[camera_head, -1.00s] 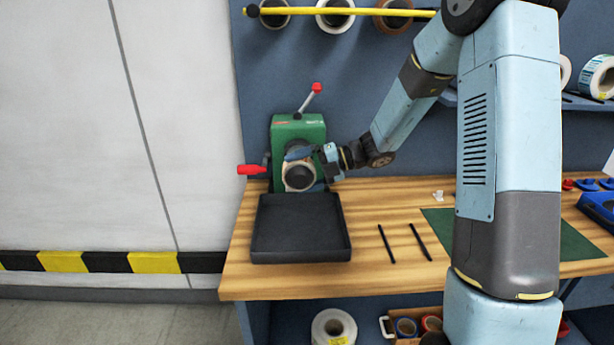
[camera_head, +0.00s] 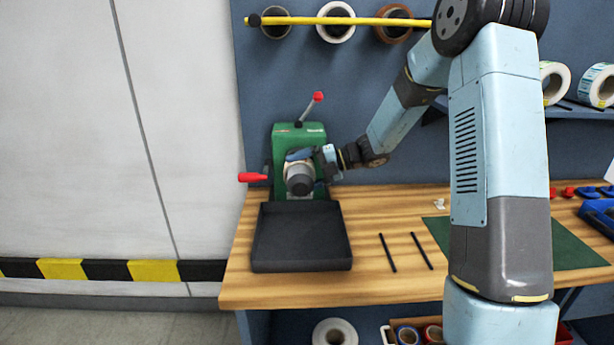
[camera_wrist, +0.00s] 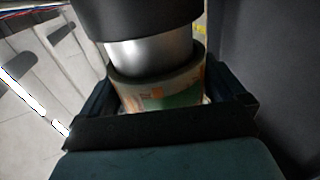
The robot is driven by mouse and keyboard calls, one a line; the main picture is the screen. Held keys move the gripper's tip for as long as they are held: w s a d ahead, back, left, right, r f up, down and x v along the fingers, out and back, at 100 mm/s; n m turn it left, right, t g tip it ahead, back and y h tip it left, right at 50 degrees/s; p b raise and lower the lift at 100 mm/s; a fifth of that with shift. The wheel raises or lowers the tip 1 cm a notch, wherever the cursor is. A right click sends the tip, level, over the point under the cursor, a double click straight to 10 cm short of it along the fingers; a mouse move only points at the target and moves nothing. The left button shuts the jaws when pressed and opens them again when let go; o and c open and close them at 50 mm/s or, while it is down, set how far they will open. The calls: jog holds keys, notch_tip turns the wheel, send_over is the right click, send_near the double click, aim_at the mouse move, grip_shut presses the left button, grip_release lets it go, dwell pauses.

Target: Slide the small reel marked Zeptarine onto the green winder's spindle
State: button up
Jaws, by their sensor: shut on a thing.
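The green winder (camera_head: 312,138) stands at the back left of the bench. Its spindle (camera_head: 300,185) points towards the head camera, with a grey shaft and dark end. The small reel (camera_head: 288,172) is around the spindle, behind that end. My gripper (camera_head: 305,172) is shut on the reel, one finger on each side. In the wrist view, the silver shaft (camera_wrist: 150,55) of the spindle passes into the reel (camera_wrist: 165,88), with a black end piece (camera_wrist: 140,18) beyond. I cannot read the reel's name or see whether it touches the winder's face.
A black tray (camera_head: 301,266) lies just in front of the winder. A red-handled crank (camera_head: 252,177) and a red-tipped lever (camera_head: 318,97) stick out from the winder. Two black rods (camera_head: 387,252) and a green mat (camera_head: 572,248) lie to the right. More reels hang on a yellow bar (camera_head: 350,20).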

jog(key=shift+w, duration=1)
jog(key=shift+w, duration=0.1)
jog(key=o, duration=0.6)
jog(key=shift+o, duration=0.2)
jog(key=shift+d, duration=0.1)
jog(key=v, duration=0.7)
